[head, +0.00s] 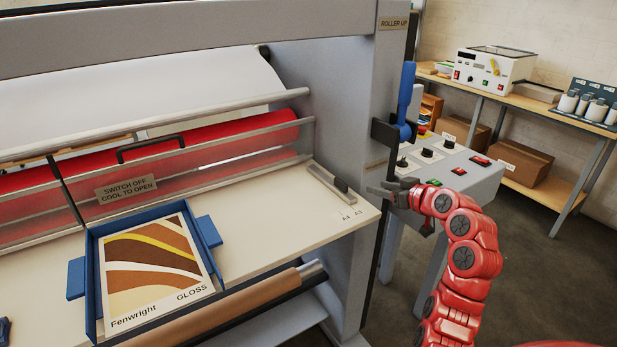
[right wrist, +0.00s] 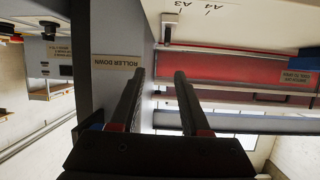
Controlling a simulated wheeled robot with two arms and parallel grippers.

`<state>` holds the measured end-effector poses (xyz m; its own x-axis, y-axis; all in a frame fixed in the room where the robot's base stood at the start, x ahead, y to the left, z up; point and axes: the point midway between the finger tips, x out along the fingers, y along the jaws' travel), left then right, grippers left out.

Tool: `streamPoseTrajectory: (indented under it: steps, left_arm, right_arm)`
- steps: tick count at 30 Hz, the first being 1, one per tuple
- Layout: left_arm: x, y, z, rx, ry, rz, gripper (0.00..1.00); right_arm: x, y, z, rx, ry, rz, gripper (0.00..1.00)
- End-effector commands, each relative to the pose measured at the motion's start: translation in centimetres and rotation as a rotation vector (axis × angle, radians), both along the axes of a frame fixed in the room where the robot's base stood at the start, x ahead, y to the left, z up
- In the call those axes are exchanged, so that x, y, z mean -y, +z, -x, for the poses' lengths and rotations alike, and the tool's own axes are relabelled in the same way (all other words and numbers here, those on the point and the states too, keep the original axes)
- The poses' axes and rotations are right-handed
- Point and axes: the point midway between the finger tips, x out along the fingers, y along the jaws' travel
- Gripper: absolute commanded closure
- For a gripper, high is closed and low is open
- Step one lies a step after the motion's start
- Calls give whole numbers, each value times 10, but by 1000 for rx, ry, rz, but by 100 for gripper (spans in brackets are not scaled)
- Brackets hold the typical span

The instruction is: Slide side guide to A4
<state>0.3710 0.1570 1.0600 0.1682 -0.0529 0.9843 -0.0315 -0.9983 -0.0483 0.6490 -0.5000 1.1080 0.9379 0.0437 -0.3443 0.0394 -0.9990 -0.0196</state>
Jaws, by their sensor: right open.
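The side guide (head: 327,180) is a pale metal bar with a black knob (head: 341,184), at the right end of the cream feed table (head: 265,215). Size marks (head: 350,214) are printed in front of it. In the right wrist view the guide (right wrist: 168,30) shows upside down, its end closer to the A3 mark (right wrist: 181,5) than to the A4 mark (right wrist: 209,10). My right gripper (head: 383,190) is open and empty, just beyond the table's right edge, apart from the guide. Its two fingers (right wrist: 158,73) show in the right wrist view. My left gripper is not in view.
A blue lever (head: 406,95) stands on the side frame above my right gripper. A control panel (head: 450,170) with knobs and buttons is behind the gripper. A blue tray (head: 94,270) holding a Fenwright GLOSS print sits left on the table; the table between tray and guide is clear.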

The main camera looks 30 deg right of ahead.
Motion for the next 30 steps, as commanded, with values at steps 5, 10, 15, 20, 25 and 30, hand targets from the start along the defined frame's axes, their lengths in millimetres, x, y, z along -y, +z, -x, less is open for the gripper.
streamPoseTrajectory:
  steps: [5, 10, 15, 20, 25, 30]
  left_arm:
    - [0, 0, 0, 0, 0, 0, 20]
    - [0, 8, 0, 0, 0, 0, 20]
    - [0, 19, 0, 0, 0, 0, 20]
    - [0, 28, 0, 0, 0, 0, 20]
    - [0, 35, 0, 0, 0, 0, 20]
    - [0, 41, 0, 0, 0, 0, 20]
  right_arm:
    - [-3, 0, 8, -45, 44, 22, 54]
    - [-6, -7, -13, -47, 44, 21, 54]
    - [-9, -22, -49, -49, 45, 20, 54]
    - [-10, -34, -77, -48, 42, 19, 54]
    - [-12, -45, -103, -45, 43, 20, 54]
    - [-14, -54, -123, -47, 43, 21, 54]
